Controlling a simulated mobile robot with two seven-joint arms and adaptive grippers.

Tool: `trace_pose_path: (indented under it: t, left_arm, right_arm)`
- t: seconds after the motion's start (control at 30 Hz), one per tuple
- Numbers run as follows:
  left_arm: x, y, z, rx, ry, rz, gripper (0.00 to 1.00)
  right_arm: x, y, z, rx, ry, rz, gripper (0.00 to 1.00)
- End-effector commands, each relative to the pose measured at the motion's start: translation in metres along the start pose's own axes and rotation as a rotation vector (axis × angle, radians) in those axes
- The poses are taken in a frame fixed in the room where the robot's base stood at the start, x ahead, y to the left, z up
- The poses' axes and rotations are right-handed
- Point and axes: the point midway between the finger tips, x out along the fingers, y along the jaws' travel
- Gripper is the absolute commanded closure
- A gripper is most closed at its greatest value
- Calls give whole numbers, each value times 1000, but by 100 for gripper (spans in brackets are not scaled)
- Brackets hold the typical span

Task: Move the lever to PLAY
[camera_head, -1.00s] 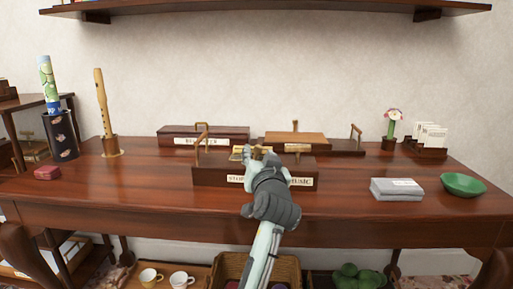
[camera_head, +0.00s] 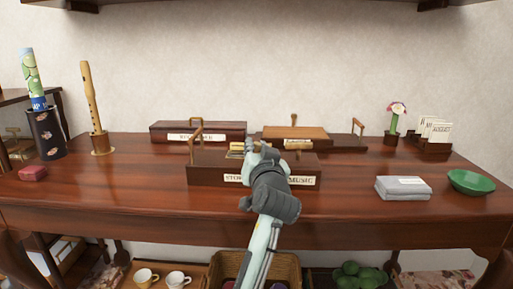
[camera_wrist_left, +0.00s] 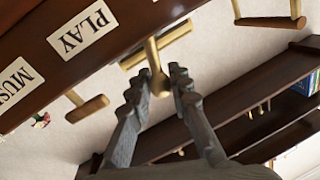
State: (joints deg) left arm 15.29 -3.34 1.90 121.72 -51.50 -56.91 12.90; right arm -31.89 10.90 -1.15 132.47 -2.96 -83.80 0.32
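A dark wooden box (camera_head: 206,176) stands at the middle of the table, with STOP (camera_head: 235,179) and MUSIC (camera_head: 303,182) labels on its front. The wrist view shows a PLAY label (camera_wrist_left: 82,31) and a MUSIC label (camera_wrist_left: 15,82). In the head view the left gripper (camera_head: 251,148) hides part of the box and lever. My right gripper is not in view.
Two wooden boxes with handles, one at the back left (camera_head: 220,128) and one at the back right (camera_head: 325,145), stand behind. A flute (camera_head: 91,97), a grey stack (camera_head: 402,189) and a green bowl (camera_head: 472,181) are on the table.

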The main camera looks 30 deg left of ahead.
Motion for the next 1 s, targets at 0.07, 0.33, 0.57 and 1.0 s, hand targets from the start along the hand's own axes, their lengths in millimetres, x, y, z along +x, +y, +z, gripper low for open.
trace_pose_path:
  t: [0.07, 0.33, 0.57, 1.0]
  left_arm:
    - [0, 0, 0, 0, 0, 0, 95]
    - [-1, 4, -1, 71, 11, -2, 100]
    - [-1, 8, 1, 156, 31, -9, 100]
    - [-1, 8, 1, 153, 31, -9, 59]
  right_arm:
    - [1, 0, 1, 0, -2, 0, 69]
    - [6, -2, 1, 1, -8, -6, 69]
    - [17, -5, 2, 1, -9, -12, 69]
    - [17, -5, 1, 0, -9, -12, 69]
